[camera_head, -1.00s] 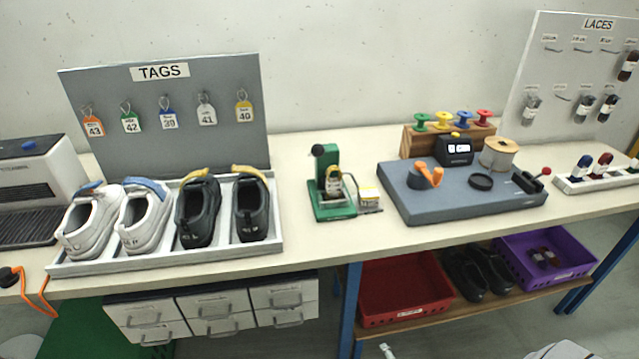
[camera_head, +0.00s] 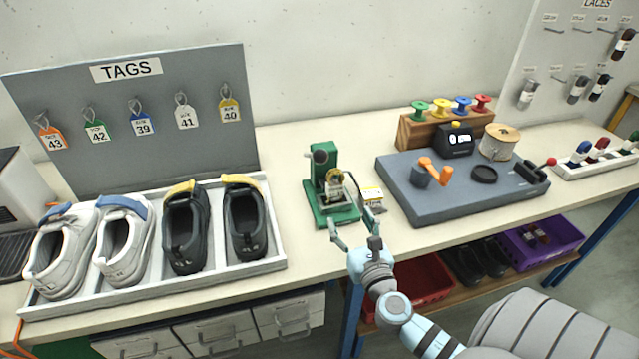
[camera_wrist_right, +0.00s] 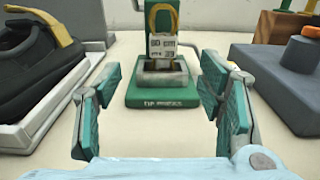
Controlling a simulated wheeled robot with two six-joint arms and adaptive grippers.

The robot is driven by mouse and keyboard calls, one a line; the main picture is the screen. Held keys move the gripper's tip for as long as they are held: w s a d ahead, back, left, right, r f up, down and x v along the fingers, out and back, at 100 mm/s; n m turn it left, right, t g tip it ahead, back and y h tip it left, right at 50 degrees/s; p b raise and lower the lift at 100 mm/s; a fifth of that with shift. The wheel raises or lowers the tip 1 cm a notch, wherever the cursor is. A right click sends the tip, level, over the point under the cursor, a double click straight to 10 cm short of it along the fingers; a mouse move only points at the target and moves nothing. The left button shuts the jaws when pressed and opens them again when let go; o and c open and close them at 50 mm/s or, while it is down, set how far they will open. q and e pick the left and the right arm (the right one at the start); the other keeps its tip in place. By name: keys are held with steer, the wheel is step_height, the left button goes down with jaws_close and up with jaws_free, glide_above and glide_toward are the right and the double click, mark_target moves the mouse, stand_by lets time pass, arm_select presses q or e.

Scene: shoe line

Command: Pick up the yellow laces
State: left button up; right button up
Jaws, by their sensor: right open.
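The yellow laces show as a yellow loop (camera_wrist_right: 161,20) with a white printed band or label (camera_wrist_right: 163,45) under it, standing upright in the green tip press (camera_wrist_right: 155,97). In the head view the laces (camera_head: 335,182) sit at the front of the green press (camera_head: 318,211) on the workbench. My right gripper (camera_head: 355,218) is open and empty just in front of the press. In the right wrist view its two fingers (camera_wrist_right: 163,98) stand apart on either side of the press, short of the laces and not touching them. My left gripper is out of view.
A small block with a yellow top (camera_head: 371,195) stands right beside the press. A grey-blue platform (camera_head: 432,205) with an orange-handled device lies further right. A white tray (camera_head: 278,262) of shoes is to the left. Bare bench lies in front of the press.

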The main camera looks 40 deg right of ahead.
mark_target(336, 187)
steer(key=w, duration=0.1)
steer(key=d, duration=0.1)
steer(key=w, duration=0.1)
steer(key=shift+w+d+r, duration=0.25)
steer(key=shift+w+r, duration=0.05)
steer(key=shift+w, duration=0.05)
steer(key=x, duration=0.4)
steer(key=shift+w+d+r, duration=0.1)
steer(key=shift+w, duration=0.3)
steer(key=x, duration=0.2)
steer(key=b+x, duration=0.1)
steer(key=x, duration=0.2)
steer(key=shift+w+d+f, duration=0.25)
steer(key=shift+w+f, duration=0.05)
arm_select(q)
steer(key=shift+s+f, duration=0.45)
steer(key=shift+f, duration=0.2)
arm_select(e)
steer(key=shift+r, duration=0.1)
steer(key=c, duration=1.2)
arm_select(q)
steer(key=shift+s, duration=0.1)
arm_select(e)
steer(key=shift+o, duration=0.2)
